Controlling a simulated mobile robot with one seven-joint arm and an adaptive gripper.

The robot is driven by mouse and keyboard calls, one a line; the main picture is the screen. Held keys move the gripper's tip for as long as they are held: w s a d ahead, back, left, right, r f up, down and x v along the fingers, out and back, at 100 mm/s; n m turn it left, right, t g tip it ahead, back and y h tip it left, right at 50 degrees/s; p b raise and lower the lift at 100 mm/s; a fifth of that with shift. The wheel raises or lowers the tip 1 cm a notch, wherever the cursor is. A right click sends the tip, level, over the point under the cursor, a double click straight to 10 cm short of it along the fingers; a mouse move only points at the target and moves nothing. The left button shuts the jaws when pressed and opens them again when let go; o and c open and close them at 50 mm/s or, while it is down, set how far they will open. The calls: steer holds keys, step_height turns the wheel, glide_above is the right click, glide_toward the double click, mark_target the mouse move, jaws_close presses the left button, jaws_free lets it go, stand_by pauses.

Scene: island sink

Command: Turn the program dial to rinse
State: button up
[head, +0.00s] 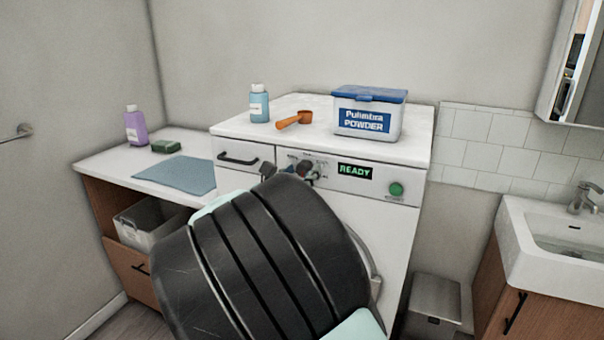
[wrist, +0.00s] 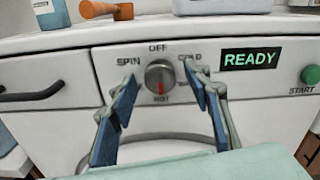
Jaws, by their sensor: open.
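The program dial (wrist: 160,76) is a round grey knob on the white washing machine's front panel. Its red mark points down, toward a small label that I cannot read surely. OFF is above it, SPIN at upper left and COLD at upper right; a label at lower right is partly hidden by a finger. My gripper (wrist: 161,84) is open, with one blue-padded finger on each side of the dial and gaps showing in the wrist view. In the head view the dial (head: 303,167) is partly covered by my gripper (head: 291,171).
A green READY display (head: 355,171) and a green START button (head: 396,189) sit right of the dial. A drawer handle (wrist: 32,92) is at left. On top stand a powder box (head: 368,112), an orange scoop (head: 295,120) and a blue bottle (head: 259,104).

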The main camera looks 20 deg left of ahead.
steer(key=shift+c, duration=0.5)
steer(key=c, duration=1.1)
steer(key=shift+o, duration=0.2)
steer(key=shift+f+m+b, duration=0.15)
steer(key=shift+m+b, duration=0.15)
steer(key=shift+b, duration=0.15)
steer(key=m+b, duration=1.1)
steer(key=b, duration=0.4)
